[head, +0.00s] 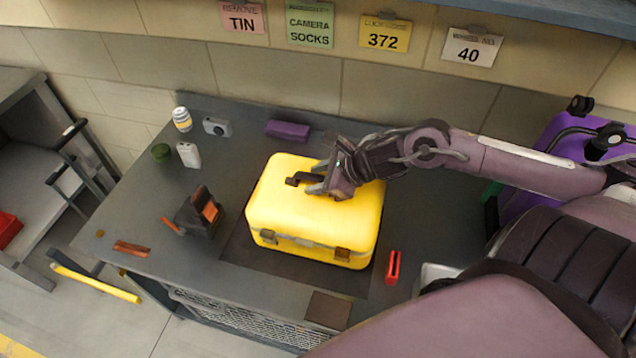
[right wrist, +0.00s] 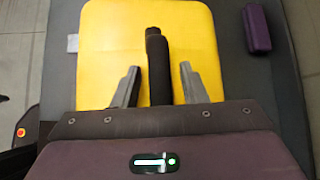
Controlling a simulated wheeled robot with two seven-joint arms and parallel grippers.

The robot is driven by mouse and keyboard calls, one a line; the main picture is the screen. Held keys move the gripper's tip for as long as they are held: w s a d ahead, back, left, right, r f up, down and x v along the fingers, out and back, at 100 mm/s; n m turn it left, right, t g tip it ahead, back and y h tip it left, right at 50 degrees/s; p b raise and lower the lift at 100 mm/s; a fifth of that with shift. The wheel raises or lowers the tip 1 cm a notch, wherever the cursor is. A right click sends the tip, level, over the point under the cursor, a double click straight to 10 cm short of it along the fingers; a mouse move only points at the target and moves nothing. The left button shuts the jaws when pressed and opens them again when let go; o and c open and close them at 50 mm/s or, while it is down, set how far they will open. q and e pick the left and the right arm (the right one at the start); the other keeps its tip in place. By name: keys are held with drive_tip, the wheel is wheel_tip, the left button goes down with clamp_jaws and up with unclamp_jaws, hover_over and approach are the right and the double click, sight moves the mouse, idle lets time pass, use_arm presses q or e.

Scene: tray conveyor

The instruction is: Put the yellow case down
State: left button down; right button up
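The yellow case (head: 315,222) sits upright on a dark mat (head: 240,246) on the grey table, with its two latches facing the front. Its black handle (head: 300,179) is on top. My right gripper (head: 318,183) is at the handle, reaching in from the right. In the right wrist view, the gripper (right wrist: 159,70) has its two fingers spread, one on each side of the black handle (right wrist: 157,50), with a gap to each. The yellow case (right wrist: 105,50) fills the middle of that view. My left gripper is not in view.
On the table (head: 185,255) are a dark stand with an orange part (head: 200,212), a red item (head: 393,267), a purple case (head: 288,130), a white bottle (head: 188,154), a can (head: 182,119) and a camera (head: 217,127). A purple suitcase (head: 540,150) stands at the right.

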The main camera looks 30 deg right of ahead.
clamp_jaws()
idle(1.3)
drive_tip(key=shift+w+r, duration=0.1)
drive_tip(key=shift+r, duration=0.1)
